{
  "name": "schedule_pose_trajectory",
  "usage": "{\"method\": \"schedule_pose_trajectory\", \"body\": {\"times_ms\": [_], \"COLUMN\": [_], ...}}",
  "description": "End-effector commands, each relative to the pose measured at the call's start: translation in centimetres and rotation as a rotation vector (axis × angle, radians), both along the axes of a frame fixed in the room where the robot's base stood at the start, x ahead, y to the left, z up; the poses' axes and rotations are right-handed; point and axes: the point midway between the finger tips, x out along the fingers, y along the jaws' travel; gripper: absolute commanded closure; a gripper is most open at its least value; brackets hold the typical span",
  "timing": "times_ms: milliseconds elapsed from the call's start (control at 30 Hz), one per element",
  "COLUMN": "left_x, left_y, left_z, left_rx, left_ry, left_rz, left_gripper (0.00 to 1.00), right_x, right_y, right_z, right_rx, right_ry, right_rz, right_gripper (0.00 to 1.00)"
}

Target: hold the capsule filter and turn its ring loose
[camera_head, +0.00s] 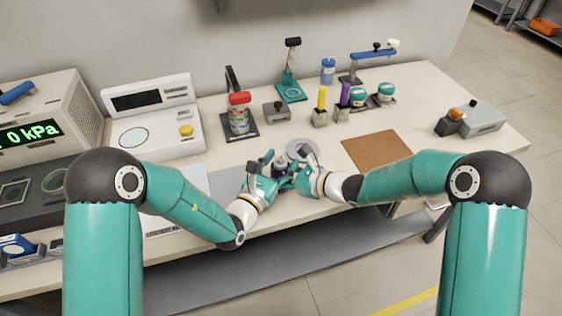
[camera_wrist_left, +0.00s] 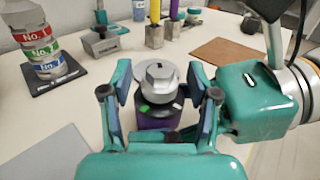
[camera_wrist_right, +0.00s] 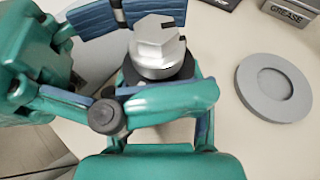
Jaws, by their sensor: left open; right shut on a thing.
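The capsule filter (camera_wrist_left: 155,122) stands upright near the table's front edge. It has a purple body, a dark ring (camera_wrist_left: 157,106) with a green and a white mark, and a silver hex top (camera_wrist_left: 160,75), also visible in the right wrist view (camera_wrist_right: 158,45). My left gripper (camera_wrist_left: 160,95) is open, with one finger on either side of the filter's upper part. My right gripper (camera_head: 291,178) comes from the right and is shut on the filter; its exact contact is largely hidden. In the head view my left gripper (camera_head: 265,172) and the right one mostly cover the filter.
A grey disc with a round recess (camera_wrist_right: 273,87) lies close behind the filter. A brown mat (camera_head: 377,150) lies to the right.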

Motion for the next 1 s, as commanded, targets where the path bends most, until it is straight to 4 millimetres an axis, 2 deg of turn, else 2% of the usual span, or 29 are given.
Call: {"method": "schedule_pose_trajectory", "body": {"times_ms": [267,700,900,1000], "left_x": [-1.0,-8.2,-10.1,-10.4], "left_y": [0.6,4.6,5.6,5.8], "left_z": [0.0,-0.1,-0.1,-0.1], "left_rx": [0.0,0.0,0.0,0.0], "left_ry": [0.001,0.004,0.001,0.001], "left_rz": [0.0,0.001,0.0,0.001], "left_gripper": [0.4,0.4,0.4,0.4], "right_x": [0.1,0.1,0.1,0.1], "right_y": [-0.1,-0.2,-0.2,-0.2], "right_z": [0.0,0.0,0.0,0.0], "right_rx": [-0.001,-0.001,-0.001,0.0], "right_ry": [0.001,0.0,0.0,0.0], "right_rz": [-0.004,-0.005,-0.005,-0.005], "right_gripper": [1.0,1.0,1.0,1.0]}}
